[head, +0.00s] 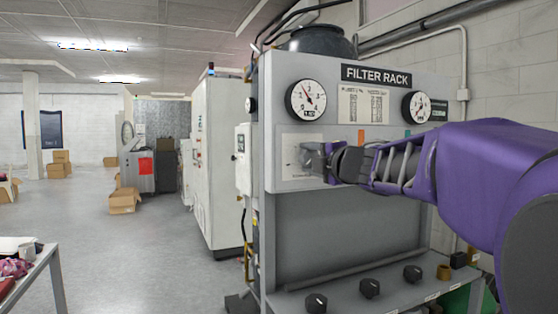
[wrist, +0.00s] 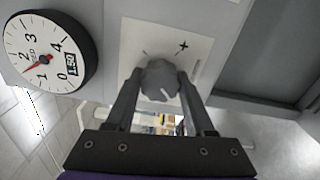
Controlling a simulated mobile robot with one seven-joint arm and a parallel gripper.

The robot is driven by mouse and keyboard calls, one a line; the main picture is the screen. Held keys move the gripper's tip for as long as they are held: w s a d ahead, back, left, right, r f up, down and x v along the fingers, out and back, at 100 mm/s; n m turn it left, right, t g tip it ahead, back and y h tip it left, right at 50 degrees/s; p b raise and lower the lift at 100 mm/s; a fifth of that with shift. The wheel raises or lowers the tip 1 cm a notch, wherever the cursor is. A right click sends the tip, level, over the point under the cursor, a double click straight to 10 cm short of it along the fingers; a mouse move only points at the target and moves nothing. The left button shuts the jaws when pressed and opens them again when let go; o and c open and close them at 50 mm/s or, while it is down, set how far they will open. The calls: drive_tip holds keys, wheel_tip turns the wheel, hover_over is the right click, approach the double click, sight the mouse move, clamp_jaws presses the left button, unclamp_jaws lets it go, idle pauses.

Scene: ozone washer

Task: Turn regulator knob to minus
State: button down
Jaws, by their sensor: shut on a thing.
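The regulator knob (wrist: 160,80) is a grey lobed knob with a white pointer line, on a pale plate (wrist: 197,48) with a plus mark and a fainter mark on the other side. My gripper (wrist: 160,84) is shut on the knob, one finger on each side. In the wrist view the white line points down and slightly right, away from the plus. In the head view my gripper (head: 322,162) is at the plate (head: 290,155) on the panel's left part and hides the knob. A gauge (wrist: 48,52) with a red needle sits left of the knob; it also shows in the head view (head: 306,99).
The filter rack panel (head: 350,95) carries a second gauge (head: 416,107) at right. Several black knobs (head: 370,288) stand on the lower shelf. A white cabinet (head: 218,160) is behind at left. The floor (head: 150,240) farther left is open.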

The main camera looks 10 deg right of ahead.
idle(0.3)
drive_tip(key=shift+c, duration=1.3)
unclamp_jaws()
